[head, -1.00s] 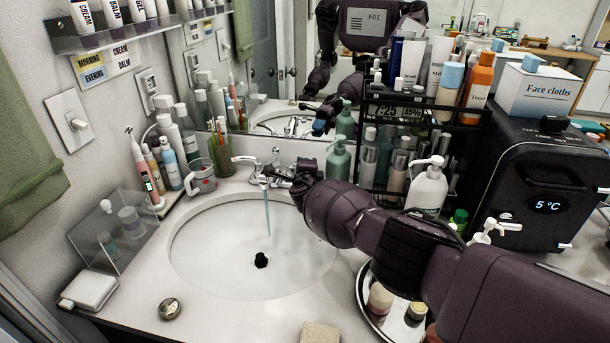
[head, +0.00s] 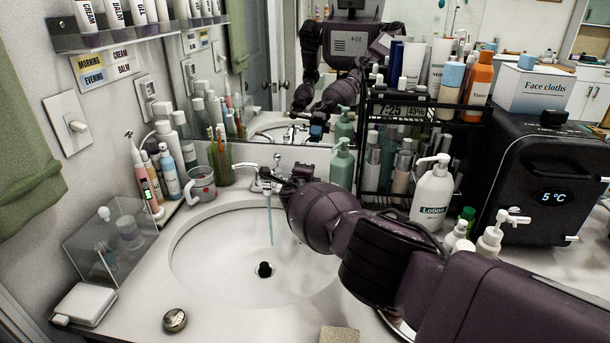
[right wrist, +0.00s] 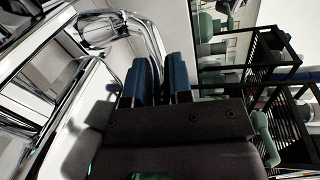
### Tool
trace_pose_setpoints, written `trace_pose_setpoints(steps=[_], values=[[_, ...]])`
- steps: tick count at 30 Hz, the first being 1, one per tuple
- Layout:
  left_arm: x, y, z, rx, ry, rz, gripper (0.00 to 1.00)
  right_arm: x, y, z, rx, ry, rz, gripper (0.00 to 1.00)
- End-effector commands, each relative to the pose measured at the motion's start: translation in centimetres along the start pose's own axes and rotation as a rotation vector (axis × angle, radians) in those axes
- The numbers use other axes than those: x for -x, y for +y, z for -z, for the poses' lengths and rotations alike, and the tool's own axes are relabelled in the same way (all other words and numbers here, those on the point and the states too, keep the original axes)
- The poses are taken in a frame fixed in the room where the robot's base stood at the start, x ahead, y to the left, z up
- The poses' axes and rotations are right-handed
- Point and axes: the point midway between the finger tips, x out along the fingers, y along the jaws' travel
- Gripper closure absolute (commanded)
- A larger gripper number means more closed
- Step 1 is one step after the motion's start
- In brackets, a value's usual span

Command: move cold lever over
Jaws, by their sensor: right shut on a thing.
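The chrome faucet (head: 262,172) stands behind the white sink (head: 190,250), with a thin stream of water (head: 270,220) falling from its spout. Its left lever (head: 246,166) sticks out to the left. My right gripper (head: 284,186) is at the right side of the faucet, and my wrist covers the cold lever there in the head view. In the right wrist view the blue fingers (right wrist: 160,82) are close together beside the chrome tap (right wrist: 115,38). They are shut on the cold lever, which is mostly hidden. My left gripper is in neither view.
A mug (head: 201,183) and a cup of toothbrushes (head: 220,160) stand left of the faucet. The mirror is close behind. The basin is clear.

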Motion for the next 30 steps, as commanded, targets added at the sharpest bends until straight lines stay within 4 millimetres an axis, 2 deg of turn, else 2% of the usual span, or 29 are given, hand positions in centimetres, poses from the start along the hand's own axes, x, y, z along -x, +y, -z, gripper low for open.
trace_pose_setpoints(steps=[1, 14, 15, 20, 30], values=[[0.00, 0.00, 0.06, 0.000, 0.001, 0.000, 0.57, -0.03, -0.51, -0.11, 0.000, 0.001, 0.007, 1.00], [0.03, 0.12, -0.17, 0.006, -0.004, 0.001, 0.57, 0.03, -0.45, -0.18, 0.000, 0.004, 0.007, 1.00], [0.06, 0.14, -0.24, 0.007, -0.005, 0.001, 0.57, 0.03, -0.45, -0.18, 0.000, 0.004, 0.007, 0.78], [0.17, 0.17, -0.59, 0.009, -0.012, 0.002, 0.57, 0.04, -0.29, -0.15, 0.000, 0.004, 0.005, 0.55], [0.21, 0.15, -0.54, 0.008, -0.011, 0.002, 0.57, 0.07, -0.14, -0.03, 0.000, 0.005, 0.002, 0.55]])
